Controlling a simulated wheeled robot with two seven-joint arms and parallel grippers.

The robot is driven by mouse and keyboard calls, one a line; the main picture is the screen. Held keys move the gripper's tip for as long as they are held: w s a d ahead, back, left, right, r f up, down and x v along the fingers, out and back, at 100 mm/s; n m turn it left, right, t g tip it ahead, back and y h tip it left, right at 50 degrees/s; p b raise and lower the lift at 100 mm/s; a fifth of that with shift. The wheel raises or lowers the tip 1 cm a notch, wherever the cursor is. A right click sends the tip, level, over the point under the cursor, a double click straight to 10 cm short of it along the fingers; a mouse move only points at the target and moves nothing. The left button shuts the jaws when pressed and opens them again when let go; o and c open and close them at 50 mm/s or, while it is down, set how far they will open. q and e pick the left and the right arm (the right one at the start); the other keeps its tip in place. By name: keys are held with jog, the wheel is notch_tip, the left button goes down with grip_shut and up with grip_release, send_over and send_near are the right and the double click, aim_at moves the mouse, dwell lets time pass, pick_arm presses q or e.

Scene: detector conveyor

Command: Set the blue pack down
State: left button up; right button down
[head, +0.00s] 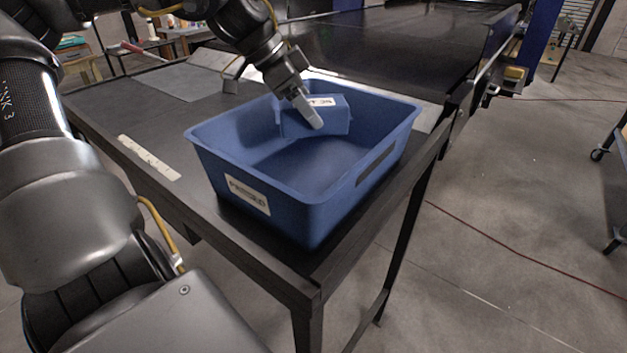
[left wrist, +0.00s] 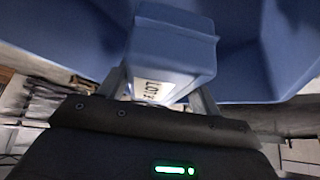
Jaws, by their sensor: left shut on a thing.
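The blue pack (head: 336,122) has a white label and is inside the blue bin (head: 258,233), toward its back. My left gripper (head: 311,111) reaches down into the bin and is shut on the pack. In the left wrist view the pack (left wrist: 172,45) sits between the two fingers, its label facing the camera. I cannot tell whether the pack touches the bin floor. The bin stands on the dark table and has a white label on its front. My right gripper is not in view.
The dark table (head: 105,112) has a labelled strip (head: 149,158) on its left edge. The front part of the bin is empty. A conveyor (head: 385,40) runs behind the bin. Open floor lies to the right, with a cart at the far right edge.

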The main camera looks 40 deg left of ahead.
pick_arm(q)
jog(key=shift+f, duration=0.35)
jog(key=shift+s+f, duration=0.2)
jog(key=p, duration=0.1)
send_over(308, 175)
jog(key=f, duration=0.5)
jog(key=shift+w+a+f, duration=0.2)
jog(key=shift+f, duration=0.15)
jog(key=shift+s+d+f, duration=0.1)
jog(key=shift+d+f, duration=0.05)
jog(key=shift+f, duration=0.15)
notch_tip(308, 175, down, 3)
jog(key=shift+p, duration=0.55)
jog(key=shift+f, duration=0.15)
